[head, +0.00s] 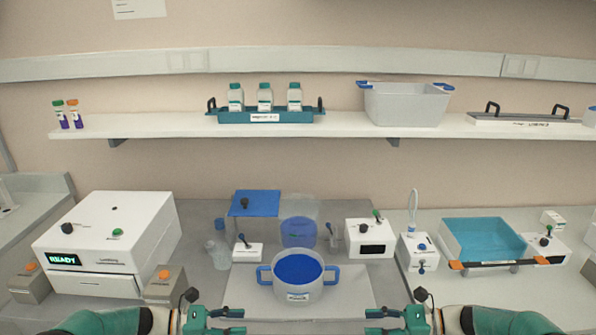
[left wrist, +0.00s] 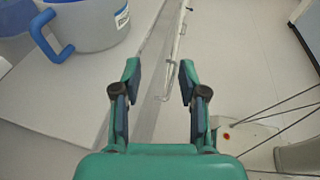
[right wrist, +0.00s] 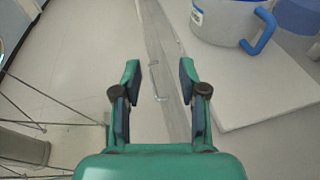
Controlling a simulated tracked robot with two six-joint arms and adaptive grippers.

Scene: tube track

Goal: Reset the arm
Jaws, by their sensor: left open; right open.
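My left gripper (head: 243,322) is at the bottom of the head view, left of centre, open and empty. In the left wrist view its jaws (left wrist: 159,82) stand apart over the bench's front edge. My right gripper (head: 368,322) is at the bottom right of centre, open and empty. In the right wrist view its jaws (right wrist: 158,82) also stand apart over the bench edge. The grippers face each other across the front of a clear pot (head: 298,290) with blue handles and blue contents. Neither gripper touches the pot.
A white machine reading READY (head: 110,240) stands at left. A teal basin (head: 484,262) stands at right on the bench. A shelf (head: 345,127) above holds a bottle rack (head: 265,117) and a grey tub (head: 405,105). The white board (head: 345,310) under the pot has bare room.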

